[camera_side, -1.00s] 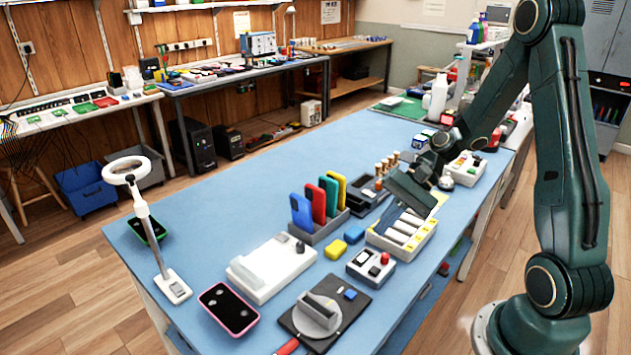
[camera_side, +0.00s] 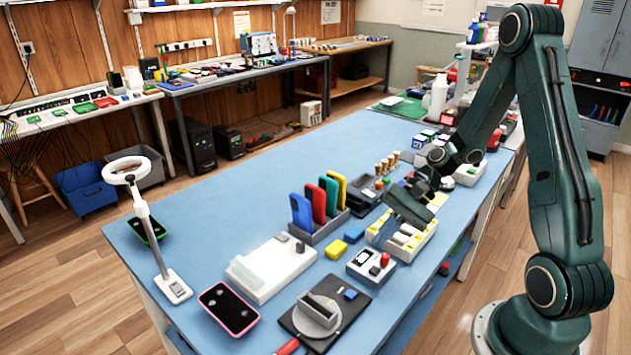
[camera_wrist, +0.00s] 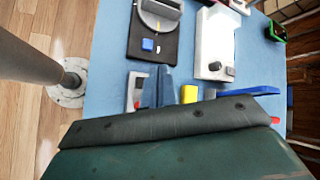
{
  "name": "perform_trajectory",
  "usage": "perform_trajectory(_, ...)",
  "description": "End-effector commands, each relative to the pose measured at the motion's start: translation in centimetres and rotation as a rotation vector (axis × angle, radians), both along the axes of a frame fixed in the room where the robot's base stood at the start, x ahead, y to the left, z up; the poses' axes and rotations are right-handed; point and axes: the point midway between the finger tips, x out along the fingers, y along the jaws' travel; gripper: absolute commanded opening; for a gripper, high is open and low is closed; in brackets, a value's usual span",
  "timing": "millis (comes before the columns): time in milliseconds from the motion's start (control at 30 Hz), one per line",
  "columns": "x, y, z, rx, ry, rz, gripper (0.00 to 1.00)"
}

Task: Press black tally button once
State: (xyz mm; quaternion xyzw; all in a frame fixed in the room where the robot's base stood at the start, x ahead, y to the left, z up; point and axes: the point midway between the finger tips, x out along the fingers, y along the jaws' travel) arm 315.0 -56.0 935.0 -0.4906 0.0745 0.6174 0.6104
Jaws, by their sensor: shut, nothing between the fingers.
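The tally box (camera_side: 357,271) is a small white box near the right edge of the blue table in the side view. On its top are a black button (camera_side: 374,270), a red button (camera_side: 385,259) and a dark window. My gripper (camera_side: 409,207) is above the white tray with yellow-marked slots, behind and to the right of the tally box, apart from it. In the wrist view the shut fingers (camera_wrist: 160,76) point toward the box, part of which (camera_wrist: 131,87) shows beside them. The fingers hide the rest of it, and the black button cannot be made out there.
A yellow block (camera_side: 354,234) and a rack of coloured phones (camera_side: 322,233) stand left of the tray. A black pad (camera_side: 340,330) with a grey round stand lies in front of the tally box. A white fixture (camera_side: 262,284) is to the left.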

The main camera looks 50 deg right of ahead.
Motion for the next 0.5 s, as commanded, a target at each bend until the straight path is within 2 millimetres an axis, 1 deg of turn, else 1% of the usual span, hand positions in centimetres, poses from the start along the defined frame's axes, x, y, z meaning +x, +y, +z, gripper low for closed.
perform_trajectory(33,0.0,0.0,-0.6,0.003,0.004,0.0,0.0)
perform_trajectory(300,0.0,0.0,-3.3,0.002,0.003,0.001,0.0)
perform_trajectory(500,0.0,0.0,-4.7,0.002,0.001,0.0,0.0)
